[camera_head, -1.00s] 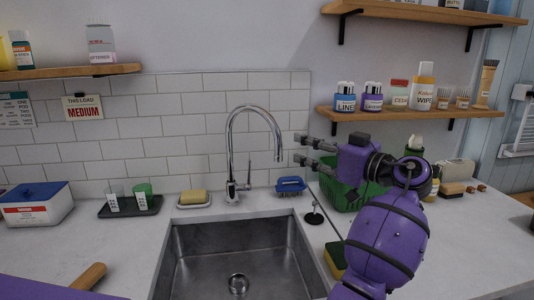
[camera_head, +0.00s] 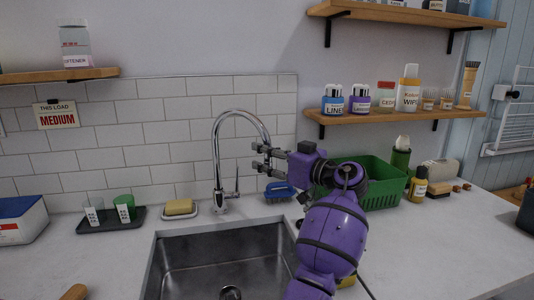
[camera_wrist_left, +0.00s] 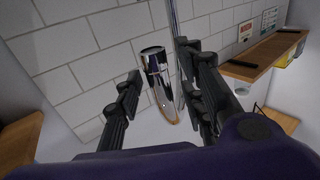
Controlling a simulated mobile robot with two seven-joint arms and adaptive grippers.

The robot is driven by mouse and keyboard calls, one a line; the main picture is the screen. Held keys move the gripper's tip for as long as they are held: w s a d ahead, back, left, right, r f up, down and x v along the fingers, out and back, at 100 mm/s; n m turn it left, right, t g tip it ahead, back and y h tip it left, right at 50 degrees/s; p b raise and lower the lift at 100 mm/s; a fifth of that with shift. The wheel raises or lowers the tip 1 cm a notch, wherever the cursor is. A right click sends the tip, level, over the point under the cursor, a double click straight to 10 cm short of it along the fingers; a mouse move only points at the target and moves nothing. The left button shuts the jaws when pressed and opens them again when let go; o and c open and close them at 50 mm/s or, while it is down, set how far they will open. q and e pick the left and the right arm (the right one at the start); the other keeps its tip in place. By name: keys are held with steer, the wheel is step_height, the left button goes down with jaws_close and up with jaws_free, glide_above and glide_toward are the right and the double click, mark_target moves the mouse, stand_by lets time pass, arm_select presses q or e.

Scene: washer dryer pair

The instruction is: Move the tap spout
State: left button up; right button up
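The chrome tap (camera_head: 217,165) stands behind the sink, its spout (camera_head: 240,113) arching up and over to the right. My left gripper (camera_head: 260,157) is at the spout's downturned end, fingers pointing left. In the left wrist view the spout end (camera_wrist_left: 155,66) sits between the two spread fingers of my left gripper (camera_wrist_left: 160,85), with gaps visible; I cannot tell whether either finger touches it. In the head view the fingers partly hide the spout end. My right gripper is not in view.
The steel sink (camera_head: 205,248) lies below. A blue brush (camera_head: 279,191) and a green basket (camera_head: 378,203) stand right of the tap. A sponge on a dish (camera_head: 179,208) and a cup tray (camera_head: 100,224) stand left. A bottle shelf (camera_head: 400,114) hangs at the upper right.

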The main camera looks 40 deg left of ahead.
arm_select(q)
steer(key=shift+a, duration=0.1)
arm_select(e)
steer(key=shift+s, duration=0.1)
arm_select(q)
jaws_close()
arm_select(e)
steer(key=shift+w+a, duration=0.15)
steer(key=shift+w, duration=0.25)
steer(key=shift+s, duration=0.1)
